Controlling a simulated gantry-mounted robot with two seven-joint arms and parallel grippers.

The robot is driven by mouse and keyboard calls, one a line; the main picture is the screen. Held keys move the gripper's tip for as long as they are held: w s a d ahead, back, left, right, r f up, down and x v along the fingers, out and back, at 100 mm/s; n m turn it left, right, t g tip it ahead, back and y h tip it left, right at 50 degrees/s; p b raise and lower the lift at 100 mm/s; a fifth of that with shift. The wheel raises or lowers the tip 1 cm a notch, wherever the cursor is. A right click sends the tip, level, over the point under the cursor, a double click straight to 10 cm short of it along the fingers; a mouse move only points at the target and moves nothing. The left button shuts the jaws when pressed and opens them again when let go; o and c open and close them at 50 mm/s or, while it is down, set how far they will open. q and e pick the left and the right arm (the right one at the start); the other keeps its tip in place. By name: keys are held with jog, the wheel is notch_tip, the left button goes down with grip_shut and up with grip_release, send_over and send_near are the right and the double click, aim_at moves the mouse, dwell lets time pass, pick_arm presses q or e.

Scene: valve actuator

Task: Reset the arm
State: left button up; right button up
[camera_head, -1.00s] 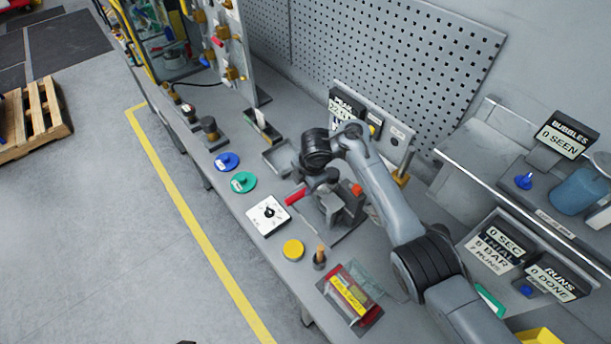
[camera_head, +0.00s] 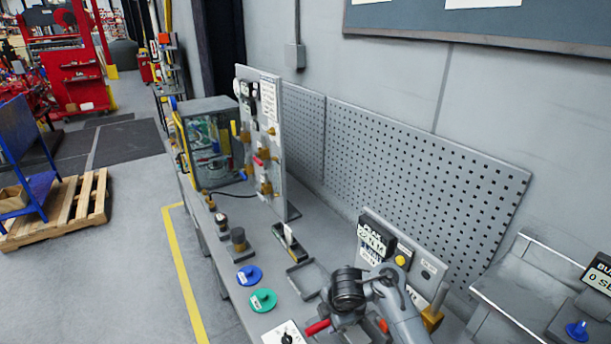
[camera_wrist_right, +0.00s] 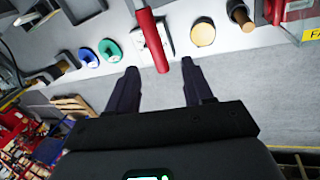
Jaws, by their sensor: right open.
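A red lever handle (camera_head: 317,327) sticks out to the left from a grey fixture at the bottom of the head view. In the right wrist view the red handle (camera_wrist_right: 152,38) points down, its tip between the two dark fingertips of my right gripper (camera_wrist_right: 161,65). The fingers are apart, with a gap on both sides of the handle; I cannot tell its depth relative to them. In the head view my right wrist covers the gripper and part of the fixture. My left gripper is in neither current view.
A blue disc (camera_head: 249,275), a green disc (camera_head: 263,300) and a white dial plate (camera_head: 281,335) line the bench's front side. A yellow disc (camera_wrist_right: 203,34) is right of the handle in the wrist view. A gauge panel (camera_head: 402,262) and pegboard (camera_head: 425,175) stand behind.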

jog(key=s+d+f+m+t+p, duration=0.1)
jog(key=s+d+f+m, duration=0.2)
jog(key=s+f+m, duration=0.35)
jog(key=s+d+f+m, duration=0.3)
jog(key=s+m, duration=0.1)
jog(key=s, duration=0.5)
jog(key=s+d+r+m, duration=0.2)
jog(key=s+m, duration=0.1)
jog(key=s, duration=0.4)
jog(key=s+d+r+m+p, duration=0.1)
jog(key=s+d+r+m, duration=0.1)
jog(key=s, duration=0.5)
jog(key=s+d+r+m+h, duration=0.1)
jog(key=s+d+m, duration=0.3)
jog(key=s, duration=0.4)
jog(key=shift+r+m, duration=0.35)
jog(key=shift+r, duration=0.55)
jog(key=shift+w+d, duration=0.1)
